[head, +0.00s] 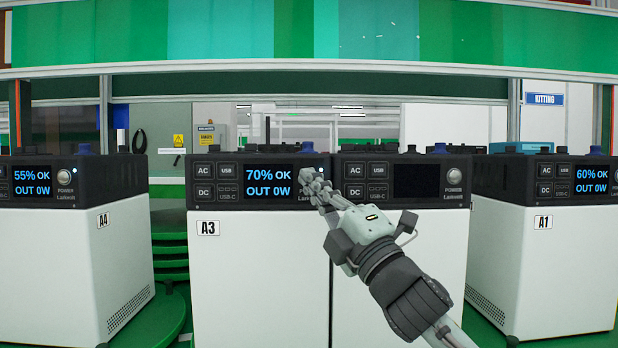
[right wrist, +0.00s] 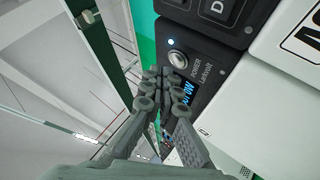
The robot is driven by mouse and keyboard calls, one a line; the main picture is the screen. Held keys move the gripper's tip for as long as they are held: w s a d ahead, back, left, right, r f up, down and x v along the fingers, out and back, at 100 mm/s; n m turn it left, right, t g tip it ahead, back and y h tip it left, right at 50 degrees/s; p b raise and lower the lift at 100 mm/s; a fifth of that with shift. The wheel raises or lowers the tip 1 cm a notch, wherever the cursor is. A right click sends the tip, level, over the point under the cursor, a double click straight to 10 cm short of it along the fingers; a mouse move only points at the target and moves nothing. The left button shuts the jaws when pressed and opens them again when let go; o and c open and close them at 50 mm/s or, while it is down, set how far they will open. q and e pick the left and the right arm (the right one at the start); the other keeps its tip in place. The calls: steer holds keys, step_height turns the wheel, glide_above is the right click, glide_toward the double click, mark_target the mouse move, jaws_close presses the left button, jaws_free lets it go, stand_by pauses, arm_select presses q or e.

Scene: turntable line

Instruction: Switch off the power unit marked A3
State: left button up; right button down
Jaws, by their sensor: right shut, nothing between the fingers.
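The power unit marked A3 (head: 258,250) is a white cabinet with a black control panel, left of centre in the head view. Its screen (head: 268,183) is lit and reads 70% OK, OUT 0W. My right gripper (head: 310,180) is shut and empty, in front of the panel's right end, hiding A3's power button in the head view. In the right wrist view the round silver power button (right wrist: 177,58) shows beside a lit indicator (right wrist: 170,41). My fingertips (right wrist: 158,76) appear close to the button; I cannot tell whether they touch. My left gripper is not in view.
A neighbouring unit (head: 454,245) with a dark screen stands just right of A3. The unit marked A4 (head: 75,265) at left and the unit marked A1 (head: 550,260) at right have lit screens.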

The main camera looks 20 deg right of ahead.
steer(key=shift+w, duration=0.15)
steer(key=shift+w+d, duration=0.1)
steer(key=shift+w, duration=0.2)
steer(key=shift+w+d, duration=0.1)
steer(key=shift+w, duration=0.2)
stand_by(0.8)
stand_by(0.4)
steer(key=shift+s+p, duration=0.3)
steer(key=shift+s, duration=0.4)
steer(key=shift+a, duration=0.2)
steer(key=shift+s+a, duration=0.2)
steer(key=shift+s, duration=0.6)
steer(key=shift+s+a, duration=0.25)
steer(key=shift+s, duration=0.6)
steer(key=shift+s+a, duration=0.2)
steer(key=shift+s, duration=0.6)
